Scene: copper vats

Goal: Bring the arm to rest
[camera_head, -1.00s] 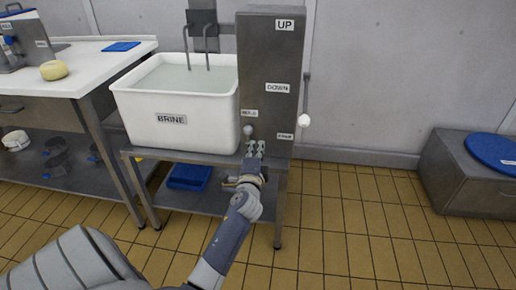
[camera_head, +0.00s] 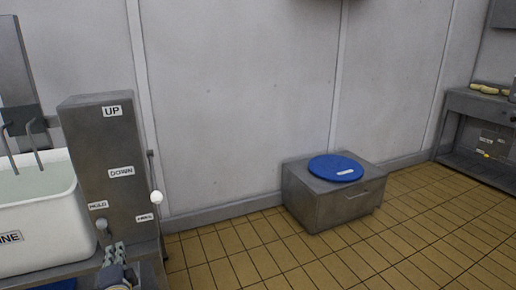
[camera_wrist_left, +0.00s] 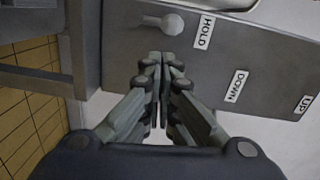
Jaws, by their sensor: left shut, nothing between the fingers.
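My left gripper (camera_head: 114,254) is at the lower left of the head view, in front of the grey control box (camera_head: 108,160). It also shows in the left wrist view (camera_wrist_left: 162,62), where its fingers are together with nothing between them. A small round-ended knob (camera_wrist_left: 172,24) on the box is just beyond the fingertips, beside the HOLD label (camera_wrist_left: 203,31). I cannot tell whether the fingertips touch the box. Most of my left arm is outside the head view. My right gripper is not in view.
The white brine tub (camera_head: 45,215) stands left of the box. A lever with a white ball (camera_head: 156,197) is on the box's right side. A low grey chest (camera_head: 330,205) with a blue disc (camera_head: 336,168) stands by the wall. The tiled floor between is clear.

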